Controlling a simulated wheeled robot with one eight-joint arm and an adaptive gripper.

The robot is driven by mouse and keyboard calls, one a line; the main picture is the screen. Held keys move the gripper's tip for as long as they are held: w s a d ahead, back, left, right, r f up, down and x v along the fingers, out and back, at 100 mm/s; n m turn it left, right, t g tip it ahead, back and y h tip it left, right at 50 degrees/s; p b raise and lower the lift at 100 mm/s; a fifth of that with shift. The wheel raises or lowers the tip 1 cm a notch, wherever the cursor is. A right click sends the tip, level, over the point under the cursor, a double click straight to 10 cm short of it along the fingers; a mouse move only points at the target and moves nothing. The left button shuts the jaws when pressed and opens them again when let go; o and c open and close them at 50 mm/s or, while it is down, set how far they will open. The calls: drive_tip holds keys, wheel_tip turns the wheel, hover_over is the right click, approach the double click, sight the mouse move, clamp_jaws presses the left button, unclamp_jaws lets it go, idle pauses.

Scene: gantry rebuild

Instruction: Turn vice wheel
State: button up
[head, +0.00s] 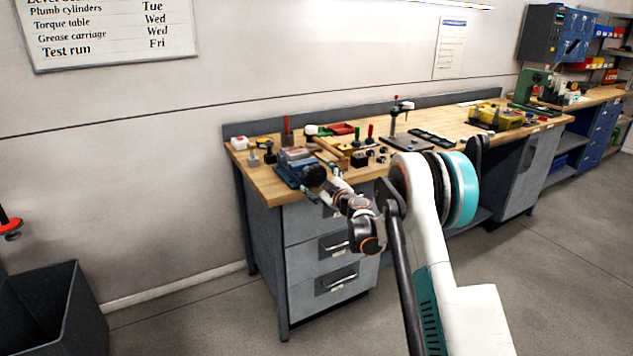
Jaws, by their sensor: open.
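The blue vice (288,172) sits at the front left corner of the wooden workbench. Its dark round wheel (314,175) faces the front edge of the bench. My arm reaches in from the lower right. My gripper (322,185) is open at the wheel, with one finger to the wheel's lower left and the other to its upper right. The view is too small to tell whether the fingers touch the wheel. The gripper and wrist hide part of the wheel's lower right side.
Drawers (325,245) sit below the vice. A dark bin (55,310) stands at lower left, with open floor between.

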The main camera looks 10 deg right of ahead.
drive_tip(key=shift+w+a, duration=0.2)
drive_tip(key=shift+w, duration=0.5)
drive_tip(key=c, duration=1.1)
drive_tip(key=shift+m, duration=0.4)
